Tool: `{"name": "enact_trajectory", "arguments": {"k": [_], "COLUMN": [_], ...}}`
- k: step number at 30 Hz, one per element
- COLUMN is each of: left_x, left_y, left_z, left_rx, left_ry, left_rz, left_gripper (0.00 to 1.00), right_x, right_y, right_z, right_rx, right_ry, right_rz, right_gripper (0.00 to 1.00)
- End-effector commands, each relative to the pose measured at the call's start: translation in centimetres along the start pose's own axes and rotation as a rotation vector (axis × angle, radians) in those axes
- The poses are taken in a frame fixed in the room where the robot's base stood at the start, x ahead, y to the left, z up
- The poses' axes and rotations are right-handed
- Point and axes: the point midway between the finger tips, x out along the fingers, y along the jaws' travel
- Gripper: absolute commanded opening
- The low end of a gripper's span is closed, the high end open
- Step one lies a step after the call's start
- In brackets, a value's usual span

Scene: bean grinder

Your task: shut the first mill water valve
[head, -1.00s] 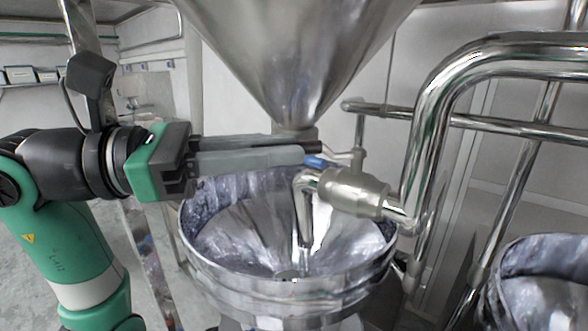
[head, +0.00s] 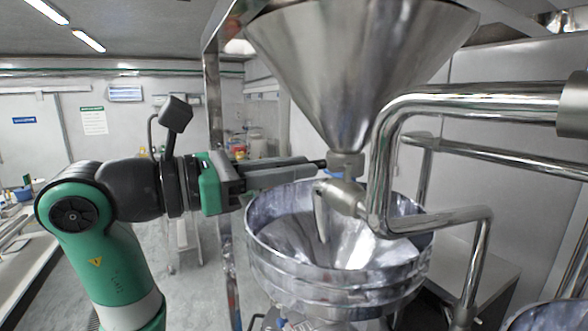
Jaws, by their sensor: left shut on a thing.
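The first mill water valve (head: 341,196) is a metal body on the water pipe, just below the hopper outlet and above the mill bowl (head: 275,255). Its spout points down into the bowl. A small bit of the blue valve handle (head: 336,175) shows above the body; the rest is hidden by the fingers and pipe. My left gripper (head: 321,165) reaches in from the left, its long grey fingers shut on the handle at their tips. My right gripper is out of view.
A large steel hopper (head: 360,70) hangs close above the fingers. A thick bent pipe (head: 378,165) runs just right of the valve. A second bowl (head: 555,318) is at the lower right corner. Open floor lies behind my left arm.

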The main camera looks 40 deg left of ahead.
Motion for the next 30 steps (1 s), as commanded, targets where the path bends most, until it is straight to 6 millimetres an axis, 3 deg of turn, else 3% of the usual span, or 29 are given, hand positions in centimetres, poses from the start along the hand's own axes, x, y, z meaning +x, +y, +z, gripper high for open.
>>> {"name": "enact_trajectory", "arguments": {"k": [14,15,19,30], "left_x": [0.17,0.17,0.17,-0.45], "left_y": [0.11,0.11,0.12,0.18], "left_z": [0.03,0.03,0.01,-0.10], "left_rx": [0.002,0.002,0.001,0.001], "left_ry": [0.000,0.000,0.000,-0.001], "left_rz": [0.005,0.005,0.005,0.007], "left_gripper": [0.00,0.26,0.48,0.48], "right_x": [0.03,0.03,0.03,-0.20], "right_y": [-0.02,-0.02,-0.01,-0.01], "right_z": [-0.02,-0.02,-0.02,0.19], "right_rx": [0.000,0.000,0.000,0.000], "right_ry": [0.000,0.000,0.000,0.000], "right_rz": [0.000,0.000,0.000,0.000], "right_gripper": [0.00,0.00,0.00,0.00]}}
